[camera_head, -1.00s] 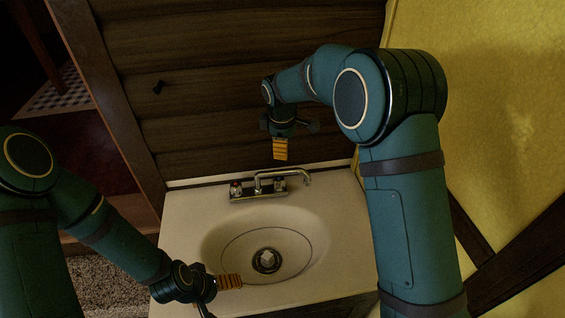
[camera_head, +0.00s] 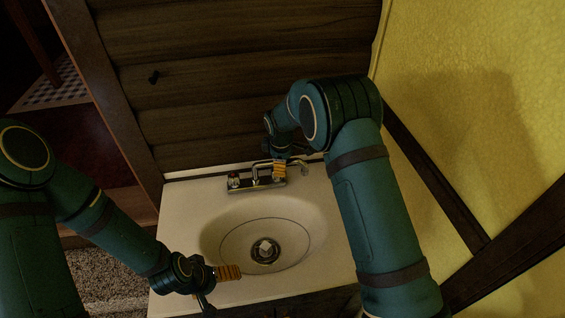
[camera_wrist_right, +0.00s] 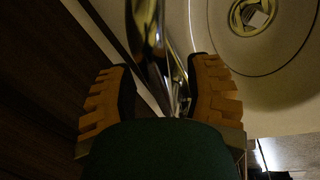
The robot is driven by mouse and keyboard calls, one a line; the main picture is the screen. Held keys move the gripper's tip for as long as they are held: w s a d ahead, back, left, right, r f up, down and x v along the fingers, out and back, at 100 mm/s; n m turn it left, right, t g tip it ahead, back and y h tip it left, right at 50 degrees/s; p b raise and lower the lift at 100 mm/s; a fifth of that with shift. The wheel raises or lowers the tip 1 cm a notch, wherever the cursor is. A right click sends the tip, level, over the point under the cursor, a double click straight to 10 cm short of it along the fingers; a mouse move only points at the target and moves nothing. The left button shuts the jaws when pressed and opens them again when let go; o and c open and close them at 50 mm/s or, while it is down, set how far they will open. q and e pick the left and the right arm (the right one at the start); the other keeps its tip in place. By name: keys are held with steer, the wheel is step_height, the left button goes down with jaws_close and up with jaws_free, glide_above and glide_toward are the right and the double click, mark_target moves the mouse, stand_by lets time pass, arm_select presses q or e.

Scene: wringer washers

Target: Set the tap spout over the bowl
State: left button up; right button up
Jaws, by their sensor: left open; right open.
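The chrome tap (camera_head: 257,183) stands on the back ledge of the white sink. Its spout (camera_head: 301,164) points right along the wall, behind the bowl (camera_head: 225,238) rather than over it. My right gripper (camera_head: 280,170) is at the spout, pointing down and partly hiding it. In the right wrist view my right gripper (camera_wrist_right: 160,92) is open, with chrome (camera_wrist_right: 150,35) of the tap between its orange-padded fingers; contact cannot be told. My left gripper (camera_head: 217,287) is open and empty over the front left of the sink top.
A pale piece (camera_head: 265,246) shows at the bowl's drain. The dark plank wall (camera_head: 220,80) rises right behind the tap, and a yellow wall (camera_head: 500,130) stands to the right. The space above the bowl is free.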

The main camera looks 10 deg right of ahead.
jaws_close()
